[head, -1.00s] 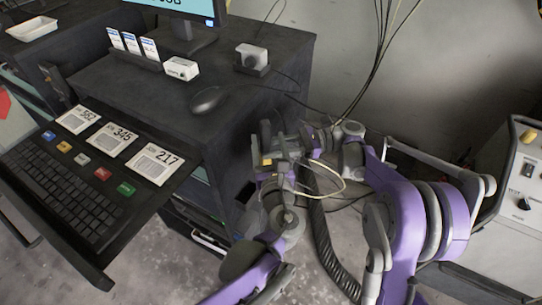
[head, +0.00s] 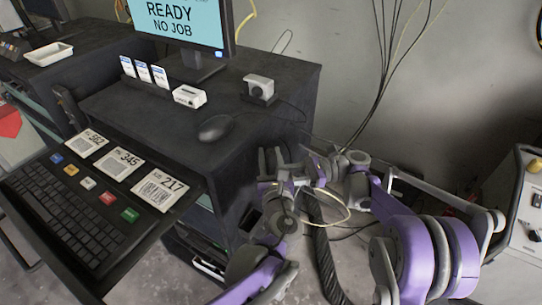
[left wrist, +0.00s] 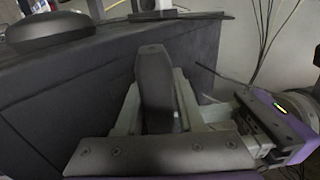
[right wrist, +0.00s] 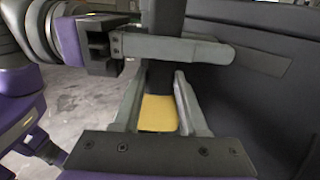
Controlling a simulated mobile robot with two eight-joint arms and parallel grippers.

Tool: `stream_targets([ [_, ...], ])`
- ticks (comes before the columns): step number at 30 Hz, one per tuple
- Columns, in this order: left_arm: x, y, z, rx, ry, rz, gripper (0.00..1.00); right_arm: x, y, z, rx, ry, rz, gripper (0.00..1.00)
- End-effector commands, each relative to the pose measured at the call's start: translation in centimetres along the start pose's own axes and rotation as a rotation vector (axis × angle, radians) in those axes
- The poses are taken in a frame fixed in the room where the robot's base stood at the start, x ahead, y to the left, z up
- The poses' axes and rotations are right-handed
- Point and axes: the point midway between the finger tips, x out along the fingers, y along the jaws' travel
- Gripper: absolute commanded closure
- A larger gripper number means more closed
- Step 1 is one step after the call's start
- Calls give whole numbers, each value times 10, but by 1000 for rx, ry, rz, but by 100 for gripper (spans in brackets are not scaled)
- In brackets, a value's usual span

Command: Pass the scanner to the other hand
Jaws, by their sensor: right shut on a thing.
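The scanner is a dark, slim body held beside the desk's right side. In the left wrist view its dark part (left wrist: 153,85) stands between the fingers of my left gripper (left wrist: 157,98), which look spread around it with a narrow gap. In the right wrist view its yellow part (right wrist: 158,113) sits between the fingers of my right gripper (right wrist: 160,100), which is shut on it. A grey finger of the other gripper crosses in front of its dark upper part (right wrist: 166,18). In the head view the grippers meet and mostly hide the scanner.
The dark desk (head: 265,105) stands close left of both grippers, with a mouse (head: 215,128), a small grey device (head: 259,88) and a monitor (head: 180,22) reading READY NO JOB. A keyboard (head: 70,215) and number cards (head: 160,190) lie on the lower shelf. Cables hang behind.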

Motion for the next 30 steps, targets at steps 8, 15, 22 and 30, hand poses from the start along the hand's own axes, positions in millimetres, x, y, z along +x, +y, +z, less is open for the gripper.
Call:
stream_targets([
  [8,-1,-5,0,-1,1,-13,100,3,0,0,0,-1,4,100],
  [15,-1,-4,0,0,1,-12,100,3,0,0,0,-1,4,27],
  [22,-1,-3,0,0,1,-8,100,2,0,0,0,0,3,23],
  [30,0,-3,0,0,0,-7,100,-19,-1,0,0,0,0,23],
])
